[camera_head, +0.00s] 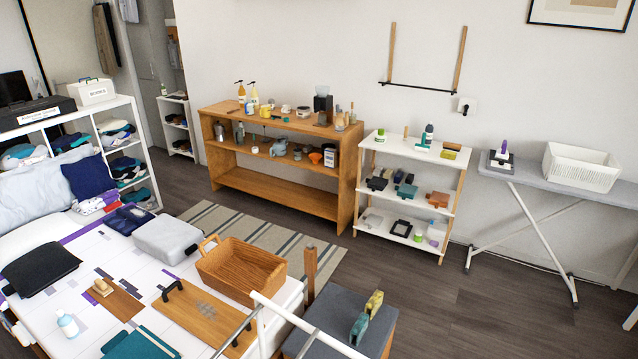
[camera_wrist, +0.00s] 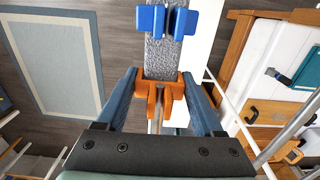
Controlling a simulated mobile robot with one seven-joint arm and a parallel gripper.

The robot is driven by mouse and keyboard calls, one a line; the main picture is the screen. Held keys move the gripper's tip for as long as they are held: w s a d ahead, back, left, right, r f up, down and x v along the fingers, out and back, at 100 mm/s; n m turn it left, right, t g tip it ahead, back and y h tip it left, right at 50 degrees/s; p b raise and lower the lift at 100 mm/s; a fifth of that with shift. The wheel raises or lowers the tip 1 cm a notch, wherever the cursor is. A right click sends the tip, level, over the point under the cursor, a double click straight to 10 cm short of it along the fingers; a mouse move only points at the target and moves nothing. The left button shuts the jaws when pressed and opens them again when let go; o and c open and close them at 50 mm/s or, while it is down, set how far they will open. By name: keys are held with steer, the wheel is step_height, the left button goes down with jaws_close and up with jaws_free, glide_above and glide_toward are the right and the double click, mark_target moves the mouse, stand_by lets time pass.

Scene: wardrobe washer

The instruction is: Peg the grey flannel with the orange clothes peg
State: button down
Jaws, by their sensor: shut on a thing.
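In the wrist view my gripper (camera_wrist: 160,95) has its two blue fingers closed on the orange clothes peg (camera_wrist: 159,88), one on each side. The peg's far end meets the near edge of the grey flannel (camera_wrist: 161,58), a speckled grey strip. I cannot tell whether the peg's jaws grip the cloth or only touch it. A blue peg (camera_wrist: 166,21) sits across the flannel farther up the picture. A thin rod shows just below the orange peg. In the head view my gripper, the orange peg and the flannel cannot be made out.
In the head view white rails (camera_head: 310,326) stand at the front, near a bed with a wicker basket (camera_head: 240,268). A dark-topped stool (camera_head: 345,300) is beside them, with yellow and teal items in front. Open floor (camera_head: 430,300) lies to the right.

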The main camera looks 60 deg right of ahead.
steer(key=shift+f+b, duration=0.3)
steer(key=shift+f, duration=0.15)
jaws_free()
step_height(320, 180, up, 13)
steer(key=shift+b, duration=0.8)
